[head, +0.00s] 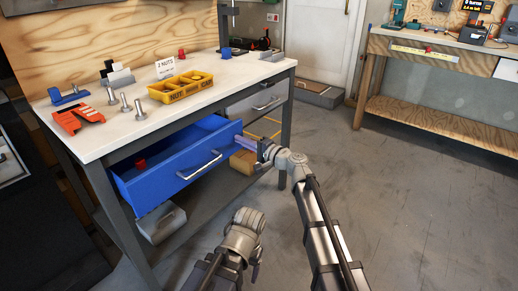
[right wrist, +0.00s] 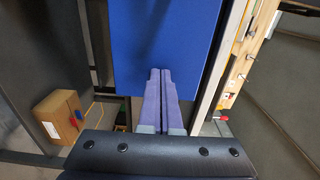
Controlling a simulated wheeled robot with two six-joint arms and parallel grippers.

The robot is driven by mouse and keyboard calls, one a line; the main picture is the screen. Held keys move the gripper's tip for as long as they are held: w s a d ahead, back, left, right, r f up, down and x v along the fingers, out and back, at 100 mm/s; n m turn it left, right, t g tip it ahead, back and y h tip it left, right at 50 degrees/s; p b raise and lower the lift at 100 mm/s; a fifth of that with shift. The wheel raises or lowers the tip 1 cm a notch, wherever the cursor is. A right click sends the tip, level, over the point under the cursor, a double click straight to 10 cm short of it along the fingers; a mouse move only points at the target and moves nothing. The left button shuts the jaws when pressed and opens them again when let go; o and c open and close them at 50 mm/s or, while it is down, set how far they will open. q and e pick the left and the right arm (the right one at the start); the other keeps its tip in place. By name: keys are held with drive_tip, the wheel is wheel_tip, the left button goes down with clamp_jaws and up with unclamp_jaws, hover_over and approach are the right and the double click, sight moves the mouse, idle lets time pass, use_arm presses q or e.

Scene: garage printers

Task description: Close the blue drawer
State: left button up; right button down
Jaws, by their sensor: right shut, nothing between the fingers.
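The blue drawer (head: 165,178) is pulled out from under the white-topped workbench, with a silver bar handle (head: 199,166) on its front. Its inside shows, with a small red thing (head: 140,163) in it. My right gripper (head: 242,141) is shut and empty, its purple fingers at the right end of the drawer front, away from the handle. In the right wrist view the shut fingertips (right wrist: 160,72) overlap the lower part of the blue panel (right wrist: 168,35); I cannot tell whether they touch. My left arm's wrist shows at the bottom, but its fingers do not show clearly.
The workbench top (head: 120,128) holds a yellow bin (head: 181,88), several bolts and an orange part (head: 78,118). A grey drawer (head: 255,105) is right of the blue one. A cardboard box (head: 243,162) is below. Open floor lies to the right, before another bench (head: 440,118).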

drive_tip(key=x, duration=1)
drive_tip(key=shift+d, duration=0.1)
drive_tip(key=shift+s, duration=0.1)
use_arm(q)
drive_tip(key=shift+d, duration=0.5)
use_arm(e)
drive_tip(key=v, duration=1.4)
